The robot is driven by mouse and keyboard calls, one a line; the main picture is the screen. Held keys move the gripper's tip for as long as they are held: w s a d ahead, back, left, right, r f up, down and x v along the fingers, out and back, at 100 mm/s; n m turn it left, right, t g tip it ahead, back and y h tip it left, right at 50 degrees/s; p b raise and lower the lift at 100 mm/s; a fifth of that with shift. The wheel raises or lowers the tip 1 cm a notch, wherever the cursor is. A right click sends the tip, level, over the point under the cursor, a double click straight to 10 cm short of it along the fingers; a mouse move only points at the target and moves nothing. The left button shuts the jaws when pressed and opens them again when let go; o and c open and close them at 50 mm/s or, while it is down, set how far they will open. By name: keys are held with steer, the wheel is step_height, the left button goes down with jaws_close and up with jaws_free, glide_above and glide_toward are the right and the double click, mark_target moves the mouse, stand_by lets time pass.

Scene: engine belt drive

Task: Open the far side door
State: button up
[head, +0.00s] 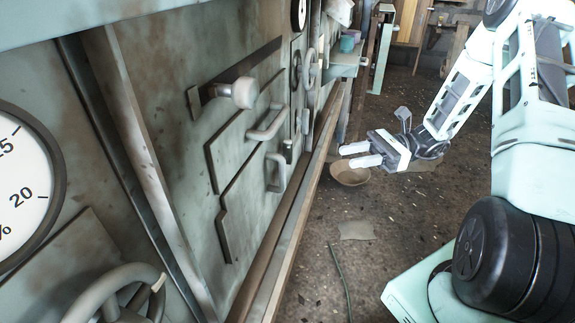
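A grey-green machine side panel (165,75) runs along the left, away from me. A door plate (240,160) on it lies flush with the panel and looks shut. Two pale bar handles show in that area: an upper one (267,124) and a lower one (275,172). I cannot tell for certain which plate is the far side door. My gripper (348,156) is to the right of the panel, apart from the handles, pointing left. Its two white fingers are spread with a gap, and nothing shows between them.
A round knob on a slotted lever (243,92) sticks out above the handles. A handwheel (120,295) and a dial (22,185) are at near left. A ledge (285,255) runs along the panel's foot. A bowl (350,172) lies on the floor beyond my gripper. The floor is mostly open.

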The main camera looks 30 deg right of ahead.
steer(key=w+a+b, duration=0.2)
steer(key=w+a, duration=0.1)
steer(key=a, duration=1.2)
steer(key=shift+a, duration=0.2)
jaws_close()
